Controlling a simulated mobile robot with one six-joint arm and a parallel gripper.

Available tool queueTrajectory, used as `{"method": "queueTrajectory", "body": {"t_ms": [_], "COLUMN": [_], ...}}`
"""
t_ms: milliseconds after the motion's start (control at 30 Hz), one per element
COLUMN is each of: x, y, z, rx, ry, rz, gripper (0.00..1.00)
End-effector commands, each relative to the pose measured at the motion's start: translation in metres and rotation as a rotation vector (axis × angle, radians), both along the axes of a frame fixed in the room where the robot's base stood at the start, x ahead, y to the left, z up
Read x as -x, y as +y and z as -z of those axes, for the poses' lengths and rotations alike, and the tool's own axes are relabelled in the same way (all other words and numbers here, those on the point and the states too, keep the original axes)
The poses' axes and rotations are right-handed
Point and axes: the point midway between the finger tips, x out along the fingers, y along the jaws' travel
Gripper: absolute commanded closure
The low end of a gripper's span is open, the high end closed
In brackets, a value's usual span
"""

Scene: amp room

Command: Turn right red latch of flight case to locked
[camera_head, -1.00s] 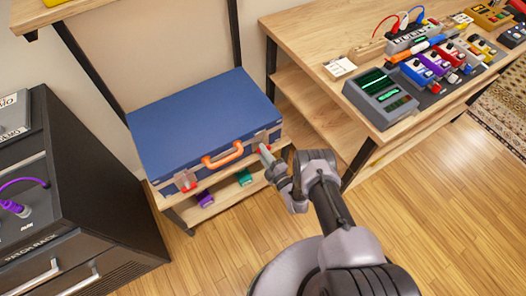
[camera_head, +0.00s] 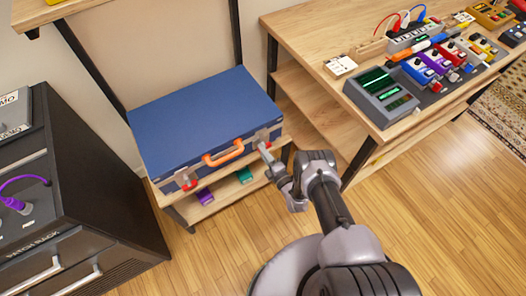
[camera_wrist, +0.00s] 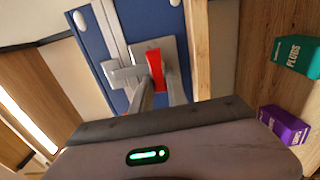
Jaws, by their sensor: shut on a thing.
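The blue flight case (camera_head: 205,115) lies closed on a wooden shelf, with an orange handle (camera_head: 223,153) on its front. Its left red latch (camera_head: 190,185) shows at the front left. My gripper (camera_head: 263,147) is at the metal plate of the right latch, at the front right of the case. In the wrist view the right red latch (camera_wrist: 155,69) stands out from its metal plate, between the fingers of my gripper (camera_wrist: 154,78), which is shut on it. The fingers hide part of the latch, and I cannot tell its exact turn from the head view.
A black rack (camera_head: 80,190) stands at the left. A wooden desk (camera_head: 315,55) with pedals and a grey device (camera_head: 382,97) stands at the right. Purple (camera_head: 205,196) and teal (camera_head: 245,175) boxes sit on the shelf below the case. The floor in front is clear.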

Motion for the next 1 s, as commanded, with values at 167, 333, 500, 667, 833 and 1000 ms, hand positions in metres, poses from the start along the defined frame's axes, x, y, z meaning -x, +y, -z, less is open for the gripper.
{"method": "queueTrajectory", "body": {"t_ms": [167,333,500,667,833,1000], "x": [0.0,0.0,0.0,0.008,0.044,0.091], "y": [-0.002,-0.001,-0.001,-0.007,-0.033,-0.065], "z": [0.001,0.001,0.0,-0.001,-0.002,0.003], "rx": [0.0,-0.001,-0.001,0.001,0.0,-0.001], "ry": [0.004,0.003,0.002,0.004,0.006,0.006], "rz": [0.007,0.004,0.003,0.005,0.008,0.011], "gripper": [0.79,0.6,0.6,0.6,0.6,0.6]}}
